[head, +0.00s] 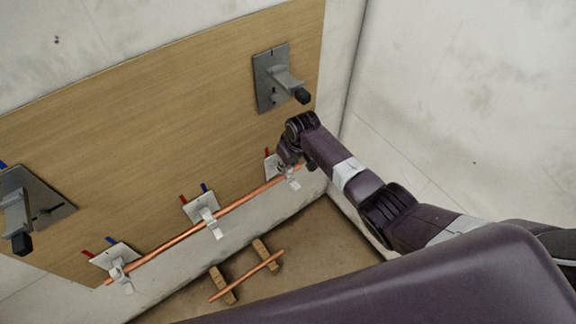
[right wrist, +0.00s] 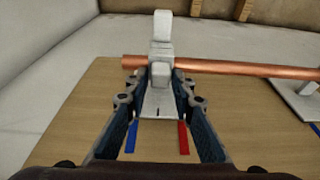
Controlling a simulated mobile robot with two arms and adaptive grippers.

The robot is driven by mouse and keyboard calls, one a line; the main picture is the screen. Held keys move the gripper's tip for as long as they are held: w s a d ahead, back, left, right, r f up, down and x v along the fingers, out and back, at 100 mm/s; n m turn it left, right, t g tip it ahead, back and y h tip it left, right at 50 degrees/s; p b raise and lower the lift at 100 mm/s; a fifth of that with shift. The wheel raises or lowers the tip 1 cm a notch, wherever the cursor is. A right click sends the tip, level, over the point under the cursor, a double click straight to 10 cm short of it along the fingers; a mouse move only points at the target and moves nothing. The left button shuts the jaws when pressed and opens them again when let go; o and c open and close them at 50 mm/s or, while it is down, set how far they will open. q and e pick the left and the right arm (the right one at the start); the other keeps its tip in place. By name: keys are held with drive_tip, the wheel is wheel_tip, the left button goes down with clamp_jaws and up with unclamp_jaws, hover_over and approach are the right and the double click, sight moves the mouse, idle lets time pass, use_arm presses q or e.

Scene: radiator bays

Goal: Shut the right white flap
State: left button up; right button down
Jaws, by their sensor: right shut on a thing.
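Three white clamps with flaps sit in a row along a copper pipe (head: 200,227) on the wooden wall panel. The right white flap (head: 294,183) is at the pipe's right end, partly hidden by my right gripper (head: 297,163). In the right wrist view the white flap (right wrist: 162,26) sticks up past the copper pipe (right wrist: 225,69). There my right gripper (right wrist: 161,80) has a fingertip on each side of its white near part and is shut on it. My left gripper is out of view.
The middle clamp (head: 206,214) and left clamp (head: 119,261) stand along the pipe. A grey bracket (head: 278,79) with a black knob juts out above my right gripper. A loose copper pipe (head: 247,275) lies on wooden blocks on the floor. A side wall (head: 455,90) stands at right.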

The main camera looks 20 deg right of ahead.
sight(290, 168)
idle(0.3)
drive_tip(key=c, duration=1.8)
unclamp_jaws()
drive_tip(key=shift+c, duration=0.2)
drive_tip(key=shift+r, duration=0.3)
drive_tip(key=v, duration=0.4)
drive_tip(key=shift+r, duration=0.1)
drive_tip(key=s+d, duration=0.4)
drive_tip(key=s, duration=0.7)
drive_tip(key=shift+s, duration=0.25)
drive_tip(key=shift+d, duration=0.1)
